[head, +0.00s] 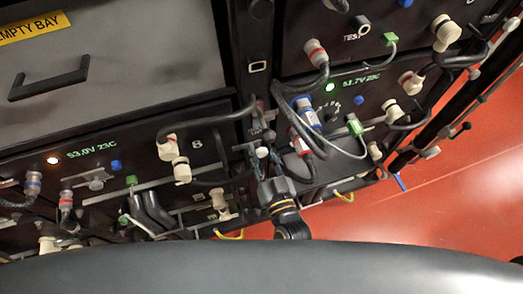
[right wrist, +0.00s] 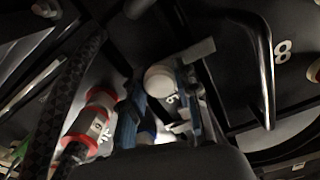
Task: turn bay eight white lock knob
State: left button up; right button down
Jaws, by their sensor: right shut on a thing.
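The bay eight panel (head: 140,130) carries a white "8" and a lit orange lamp in the head view. My right gripper (head: 263,158) is at the panel's right edge, by the dark upright. In the right wrist view its blue-lined fingers (right wrist: 163,98) stand on either side of a white round lock knob (right wrist: 160,79), shut on it. A dark mark shows on the white part between the fingers. In the head view the gripper mostly hides the knob. My left gripper is not in view.
A red-banded connector (right wrist: 91,118) with a dark cable is close beside the fingers in the right wrist view. Cables and a blue connector (head: 307,111) crowd the neighbouring bay. Red floor (head: 450,190) is open at right.

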jog(key=m+p, duration=0.1)
jog(key=m, duration=0.2)
jog(key=shift+r, duration=0.1)
jog(key=m+p, duration=0.1)
jog(key=m, duration=0.8)
jog(key=shift+m, duration=0.3)
jog(key=m+b, duration=0.1)
jog(key=m, duration=0.3)
jog(key=shift+m, duration=0.3)
jog(key=c, duration=1)
grip_release()
